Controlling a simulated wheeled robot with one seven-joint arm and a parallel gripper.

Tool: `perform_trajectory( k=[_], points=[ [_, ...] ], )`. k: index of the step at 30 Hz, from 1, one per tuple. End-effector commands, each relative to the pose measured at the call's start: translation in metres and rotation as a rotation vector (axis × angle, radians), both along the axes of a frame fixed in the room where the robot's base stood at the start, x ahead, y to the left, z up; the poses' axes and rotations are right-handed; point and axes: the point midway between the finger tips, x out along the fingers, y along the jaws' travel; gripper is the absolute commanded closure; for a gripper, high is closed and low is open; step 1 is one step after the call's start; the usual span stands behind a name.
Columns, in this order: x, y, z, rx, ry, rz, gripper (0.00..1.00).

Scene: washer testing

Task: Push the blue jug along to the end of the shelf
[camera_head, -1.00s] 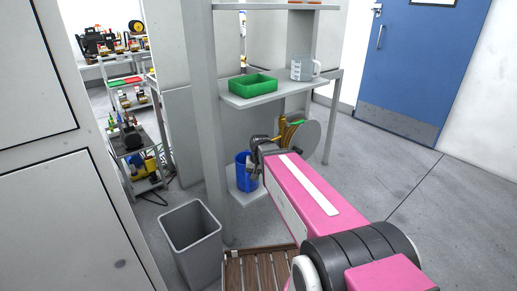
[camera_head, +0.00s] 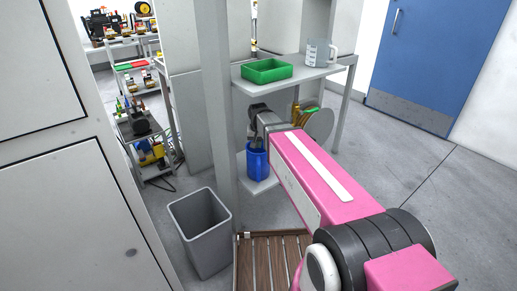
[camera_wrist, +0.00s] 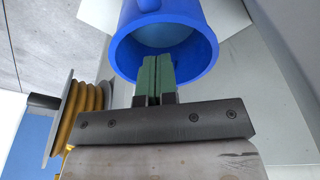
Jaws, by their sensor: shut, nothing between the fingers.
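The blue jug (camera_head: 257,163) stands on the low shelf (camera_head: 262,186) beside the grey upright post in the head view. In the wrist view the jug (camera_wrist: 206,62) shows from above with its round mouth open to the camera. My gripper (camera_wrist: 157,75) has its two green fingers closed together with nothing between them. The fingertips overlap the near rim of the jug in the wrist view; I cannot tell whether they touch it. In the head view my gripper (camera_head: 253,137) is at the jug's top, and its fingertips are hard to make out.
A hose reel (camera_head: 318,124) is right of the jug and shows at left in the wrist view (camera_wrist: 88,98). The shelf above holds a green tray (camera_head: 267,78) and a clear measuring jug (camera_head: 318,53). The post (camera_head: 221,120) and a grey bin (camera_head: 201,228) stand at left.

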Motion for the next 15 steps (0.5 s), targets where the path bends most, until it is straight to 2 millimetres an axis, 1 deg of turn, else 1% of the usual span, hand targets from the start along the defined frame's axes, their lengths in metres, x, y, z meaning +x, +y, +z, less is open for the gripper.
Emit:
perform_trajectory(
  k=[1,6,9,10,12,15],
  points=[
    [0.015,0.000,0.000,0.000,0.000,0.000,1.00],
    [0.047,-0.002,0.000,0.000,0.000,0.000,1.00],
    [0.063,-0.003,0.000,0.000,0.000,-0.001,1.00],
    [0.066,-0.004,0.000,0.000,0.001,-0.001,1.00],
    [0.060,-0.004,-0.010,0.000,0.002,0.000,1.00],
    [0.059,-0.004,-0.016,-0.001,0.003,0.000,1.00]
  ],
)
